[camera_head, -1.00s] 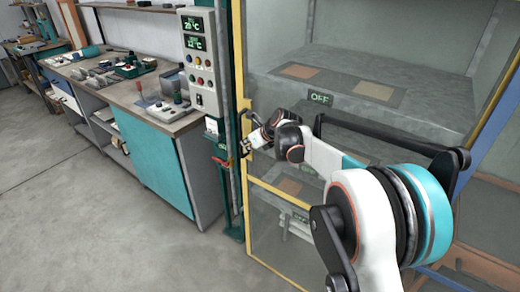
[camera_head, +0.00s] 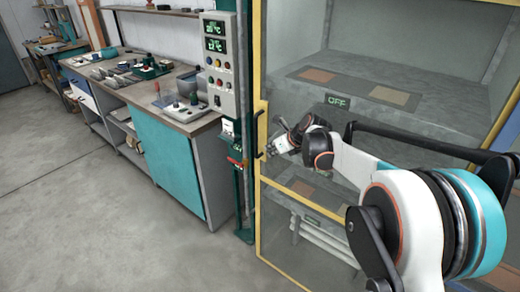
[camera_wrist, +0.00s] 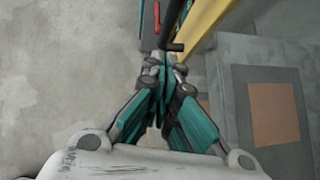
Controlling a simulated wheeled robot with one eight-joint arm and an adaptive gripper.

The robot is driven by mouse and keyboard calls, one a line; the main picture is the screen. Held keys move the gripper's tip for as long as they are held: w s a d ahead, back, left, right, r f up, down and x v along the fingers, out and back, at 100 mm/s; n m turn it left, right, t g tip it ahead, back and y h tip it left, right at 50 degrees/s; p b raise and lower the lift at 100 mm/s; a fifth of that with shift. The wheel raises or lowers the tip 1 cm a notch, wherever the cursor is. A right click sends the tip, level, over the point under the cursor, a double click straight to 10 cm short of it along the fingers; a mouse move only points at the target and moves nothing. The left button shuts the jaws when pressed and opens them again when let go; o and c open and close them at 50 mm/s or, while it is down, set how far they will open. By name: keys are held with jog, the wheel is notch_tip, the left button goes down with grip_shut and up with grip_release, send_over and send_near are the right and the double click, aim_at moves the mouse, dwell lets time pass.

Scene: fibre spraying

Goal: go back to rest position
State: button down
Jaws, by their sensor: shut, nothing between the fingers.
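My gripper (camera_head: 283,143) is at the middle of the head view, close to the yellow-framed glass door (camera_head: 259,185) and its dark handle (camera_head: 259,134). In the wrist view my gripper (camera_wrist: 165,75) has its teal fingers together with nothing between them. The dark end of a handle (camera_wrist: 175,47) shows just beyond the fingertips there; I cannot tell whether they touch it. My arm reaches in from the lower right of the head view.
A cabinet behind the glass has a shelf with brown plates (camera_head: 318,76) and an "OFF" display (camera_head: 338,100). A control box (camera_head: 219,62) stands on a green post. A workbench (camera_head: 185,123) with tools is at left. The floor (camera_head: 90,225) in front is clear.

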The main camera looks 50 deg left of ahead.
jog(key=p+v, duration=0.1)
jog(key=v, duration=0.7)
jog(key=shift+d+r+p, duration=0.15)
jog(key=shift+r+p, duration=0.1)
jog(key=shift+p, duration=0.15)
jog(key=shift+w+d, duration=0.1)
jog(key=shift+w, duration=0.05)
